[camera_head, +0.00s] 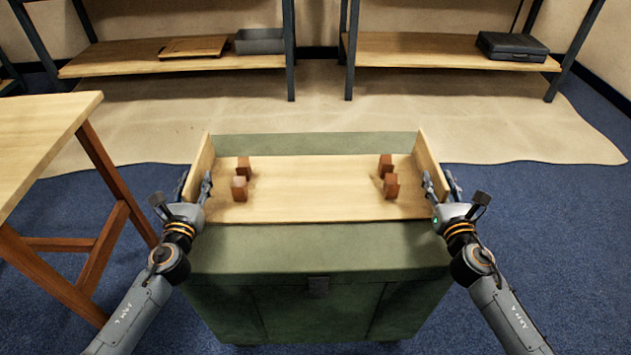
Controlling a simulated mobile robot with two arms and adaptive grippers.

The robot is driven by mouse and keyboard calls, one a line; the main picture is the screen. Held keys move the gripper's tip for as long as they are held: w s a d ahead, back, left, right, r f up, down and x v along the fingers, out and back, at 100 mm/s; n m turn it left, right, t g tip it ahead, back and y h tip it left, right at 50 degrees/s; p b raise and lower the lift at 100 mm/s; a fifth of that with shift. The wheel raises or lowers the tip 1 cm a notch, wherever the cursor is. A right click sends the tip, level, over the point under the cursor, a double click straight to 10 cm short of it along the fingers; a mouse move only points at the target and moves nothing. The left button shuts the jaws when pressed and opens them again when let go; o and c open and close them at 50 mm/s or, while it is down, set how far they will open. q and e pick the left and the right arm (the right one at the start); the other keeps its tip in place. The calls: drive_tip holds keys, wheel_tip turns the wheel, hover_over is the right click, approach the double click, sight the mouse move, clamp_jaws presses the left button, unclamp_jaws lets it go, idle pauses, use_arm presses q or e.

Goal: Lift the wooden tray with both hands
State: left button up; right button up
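The wooden tray (310,185) is a pale board with an upright wall at each end; it appears level on top of the green chest (300,250). Two reddish-brown blocks stand near its left end, one in front (239,189), and two near its right end, one in front (391,186). My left gripper (194,188) is at the tray's left wall, its fingers spread on either side of it. My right gripper (440,186) is at the right wall in the same way. Both look open; any contact with the walls is hard to see.
A wooden table (45,130) stands close on the left, near my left arm. Shelves at the back hold a wooden board (195,47), a grey bin (259,41) and a dark case (511,46). Blue carpet (560,220) on the right is clear.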

sight(192, 171)
use_arm(q)
clamp_jaws()
use_arm(e)
clamp_jaws()
use_arm(q)
drive_tip(key=shift+r, duration=0.2)
use_arm(e)
drive_tip(key=shift+r, duration=0.2)
